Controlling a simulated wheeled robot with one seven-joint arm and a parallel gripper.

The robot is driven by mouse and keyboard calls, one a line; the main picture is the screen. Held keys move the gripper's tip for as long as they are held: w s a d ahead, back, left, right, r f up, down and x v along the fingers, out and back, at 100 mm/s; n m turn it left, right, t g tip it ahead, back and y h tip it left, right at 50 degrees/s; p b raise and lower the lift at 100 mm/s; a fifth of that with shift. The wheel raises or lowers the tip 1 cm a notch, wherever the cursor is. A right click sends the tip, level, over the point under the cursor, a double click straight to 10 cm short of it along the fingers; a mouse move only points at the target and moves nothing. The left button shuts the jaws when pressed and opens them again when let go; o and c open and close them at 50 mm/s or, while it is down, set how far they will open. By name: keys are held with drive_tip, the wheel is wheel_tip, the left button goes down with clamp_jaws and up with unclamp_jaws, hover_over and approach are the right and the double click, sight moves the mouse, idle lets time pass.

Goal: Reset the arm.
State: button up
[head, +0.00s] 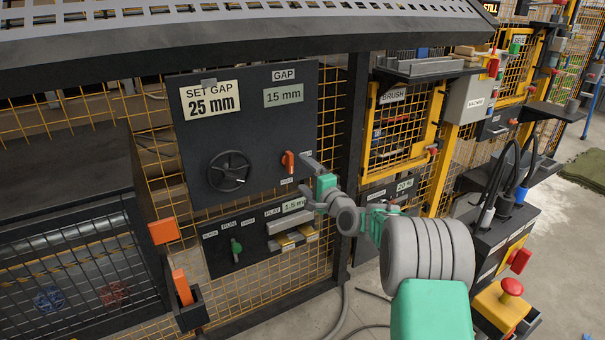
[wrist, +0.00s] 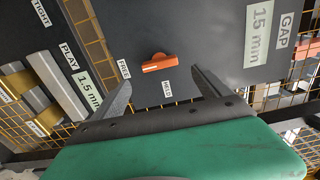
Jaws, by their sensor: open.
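My gripper (head: 304,182) is at the end of my outstretched arm, in front of the dark gap panel (head: 240,140). Its two grey fingers are spread apart with nothing between them, which the wrist view (wrist: 162,81) shows too. An orange turn knob (head: 288,162) sits on the panel just beyond the fingertips. In the wrist view the knob (wrist: 159,62) appears between the fingers, apart from both, close to labels reading FREE and HELD. The panel carries a 15 mm gap display (head: 284,95) and a SET GAP 25 mm sign (head: 211,101).
A black handwheel (head: 228,171) is left of the knob. A dark post (head: 355,110) stands right of the panel. A red-topped yellow button box (head: 500,306) is at lower right.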

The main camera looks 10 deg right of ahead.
drive_tip(key=s+a+r+n+g+h+p, duration=0.1)
drive_tip(key=s+a+r+n+g+p, duration=0.45)
drive_tip(key=s+r+n+p, duration=0.3)
drive_tip(key=s+d+r+n+g+h+p, duration=0.1)
drive_tip(key=s+n+g+h+p, duration=0.1)
drive_tip(key=s, duration=1.5)
drive_tip(key=s+d+r+n+g+h+p, duration=0.1)
drive_tip(key=s+n+g+p, duration=0.3)
drive_tip(key=s, duration=1.3)
drive_tip(key=g+h+p, duration=0.1)
drive_tip(key=g+p, duration=0.1)
drive_tip(key=p, duration=0.2)
drive_tip(key=shift+s+d+h, duration=0.25)
drive_tip(key=shift+h, duration=0.05)
drive_tip(key=shift+g, duration=0.25)
drive_tip(key=shift+c, duration=0.5)
